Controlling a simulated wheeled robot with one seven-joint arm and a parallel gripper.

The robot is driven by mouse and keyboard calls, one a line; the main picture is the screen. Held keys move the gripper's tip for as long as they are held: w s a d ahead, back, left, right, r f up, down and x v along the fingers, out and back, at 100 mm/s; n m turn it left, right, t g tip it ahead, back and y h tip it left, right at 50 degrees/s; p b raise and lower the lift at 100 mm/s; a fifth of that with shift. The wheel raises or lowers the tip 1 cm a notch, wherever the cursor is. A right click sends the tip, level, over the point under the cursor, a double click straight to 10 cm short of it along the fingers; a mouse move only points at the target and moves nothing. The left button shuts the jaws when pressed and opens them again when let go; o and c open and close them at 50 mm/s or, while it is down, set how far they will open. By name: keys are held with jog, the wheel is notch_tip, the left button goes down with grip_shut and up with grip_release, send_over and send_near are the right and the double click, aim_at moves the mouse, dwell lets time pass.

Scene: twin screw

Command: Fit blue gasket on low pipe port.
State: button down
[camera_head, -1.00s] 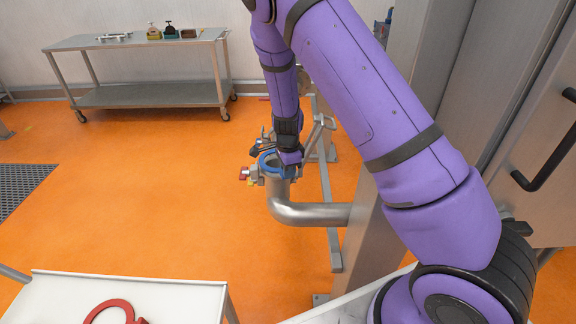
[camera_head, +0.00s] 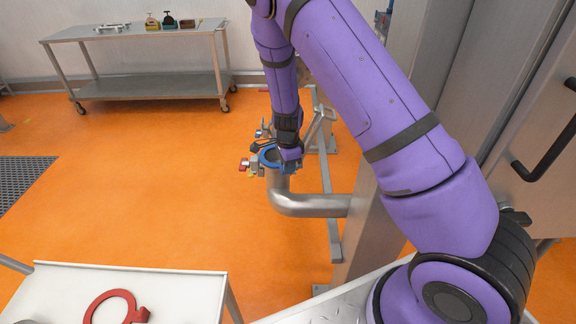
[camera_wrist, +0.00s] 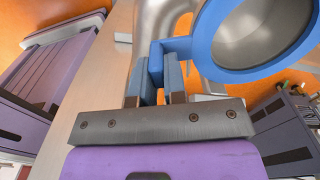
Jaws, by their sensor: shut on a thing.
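The blue gasket (camera_head: 266,159) is a ring with a small tab. In the wrist view my gripper (camera_wrist: 157,78) is shut on the tab of the blue gasket (camera_wrist: 203,45), and the ring extends to the upper right. In the head view my gripper (camera_head: 286,151) points down beside the upturned mouth of the low pipe (camera_head: 300,204). The gasket is at that port, over its mouth. Grey metal shows through the ring in the wrist view. I cannot tell whether the gasket is seated or slightly above the rim.
Red-tipped clamp hardware (camera_head: 245,164) sits left of the port. A metal frame (camera_head: 334,240) stands behind the pipe. A white cart (camera_head: 190,290) with a red ring (camera_head: 97,301) is at the lower left. A steel table (camera_head: 150,88) stands far back. Orange floor between is clear.

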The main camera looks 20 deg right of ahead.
jog(key=shift+f, duration=0.25)
jog(key=c, duration=1.1)
grip_release()
